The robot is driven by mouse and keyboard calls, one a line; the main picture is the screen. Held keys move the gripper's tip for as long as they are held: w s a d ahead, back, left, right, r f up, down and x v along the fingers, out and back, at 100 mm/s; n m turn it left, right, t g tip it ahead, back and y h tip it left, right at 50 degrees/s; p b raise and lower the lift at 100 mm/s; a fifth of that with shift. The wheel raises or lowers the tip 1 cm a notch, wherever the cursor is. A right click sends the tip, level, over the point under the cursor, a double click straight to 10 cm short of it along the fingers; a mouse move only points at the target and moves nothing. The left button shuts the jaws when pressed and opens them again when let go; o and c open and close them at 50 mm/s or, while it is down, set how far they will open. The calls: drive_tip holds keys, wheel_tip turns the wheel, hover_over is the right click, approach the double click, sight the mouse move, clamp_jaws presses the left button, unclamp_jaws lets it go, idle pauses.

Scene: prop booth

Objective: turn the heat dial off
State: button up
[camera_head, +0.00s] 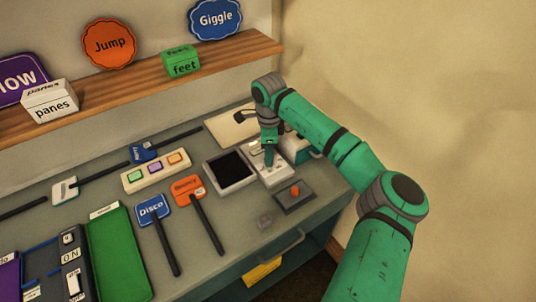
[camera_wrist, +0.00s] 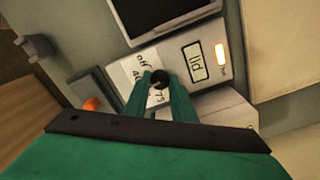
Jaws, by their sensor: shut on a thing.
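The heat dial is a small black knob (camera_wrist: 159,77) in the wrist view, on a white unit (camera_wrist: 207,68) with a display and a lit orange lamp. The plate around the knob carries marks that read like "off", "40" and "75". My gripper (camera_wrist: 160,90) is shut on the knob, one green finger on each side. Which mark the knob points to cannot be told. In the head view my gripper (camera_head: 269,160) reaches down onto the white unit (camera_head: 276,176), and the knob is hidden there.
A dark-screened panel (camera_head: 232,171) lies left of the unit. A grey box with an orange knob (camera_head: 295,191) stands in front. A green box (camera_head: 296,148) is close behind my gripper. Disco (camera_head: 153,208) and orange (camera_head: 187,189) paddles lie further left. A shelf (camera_head: 130,82) runs above the bench.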

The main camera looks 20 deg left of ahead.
drive_tip(key=m, duration=0.5)
drive_tip(key=shift+w+r+m, duration=0.1)
drive_tip(key=shift+m, duration=0.2)
drive_tip(key=m, duration=0.2)
drive_tip(key=shift+d+m, duration=0.15)
drive_tip(key=shift+m, duration=0.25)
drive_tip(key=m, duration=0.4)
drive_tip(key=shift+m, duration=2.1)
drive_tip(key=o, duration=1.1)
drive_tip(key=shift+c, duration=0.2)
